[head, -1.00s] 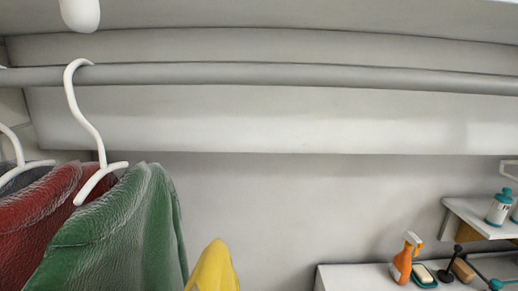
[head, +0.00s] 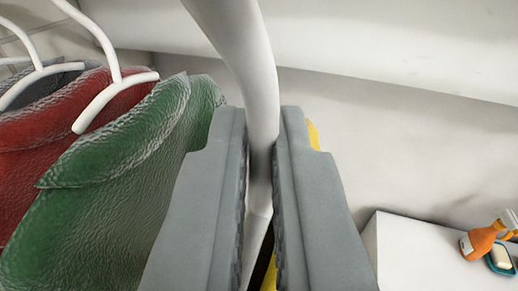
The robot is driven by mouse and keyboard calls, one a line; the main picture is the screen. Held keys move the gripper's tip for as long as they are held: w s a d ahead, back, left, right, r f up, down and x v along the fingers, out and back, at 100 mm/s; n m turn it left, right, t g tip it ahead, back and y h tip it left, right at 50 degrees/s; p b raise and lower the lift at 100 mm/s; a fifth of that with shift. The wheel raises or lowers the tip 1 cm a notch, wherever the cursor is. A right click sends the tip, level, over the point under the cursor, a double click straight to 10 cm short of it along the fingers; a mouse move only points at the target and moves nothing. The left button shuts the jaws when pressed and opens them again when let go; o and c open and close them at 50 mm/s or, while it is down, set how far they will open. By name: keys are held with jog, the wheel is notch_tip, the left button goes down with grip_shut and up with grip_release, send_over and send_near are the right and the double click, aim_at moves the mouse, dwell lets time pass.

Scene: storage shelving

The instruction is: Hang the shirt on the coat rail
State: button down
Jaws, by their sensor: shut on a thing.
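My gripper (head: 262,140) fills the lower middle of the head view, its two grey fingers shut on the white stem of a hanger (head: 243,55). The hanger's upper part curves up and left out of the picture, so its hook end is hidden. Slivers of the yellow shirt (head: 314,135) show behind and between the fingers; most of it is hidden. I cannot clearly make out the coat rail in the view now.
A green shirt (head: 95,215) hangs just left of my gripper. A red shirt (head: 50,150) and a dark grey one (head: 55,82) hang further left. At lower right, a white shelf (head: 405,255) bears an orange spray bottle (head: 483,240) and a soap dish (head: 503,262).

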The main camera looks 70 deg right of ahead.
jog(key=shift+w+d, duration=0.2)
jog(key=shift+d, duration=2.5)
jog(key=shift+w+d, duration=0.2)
jog(key=shift+d, duration=2.5)
jog(key=shift+f, duration=1)
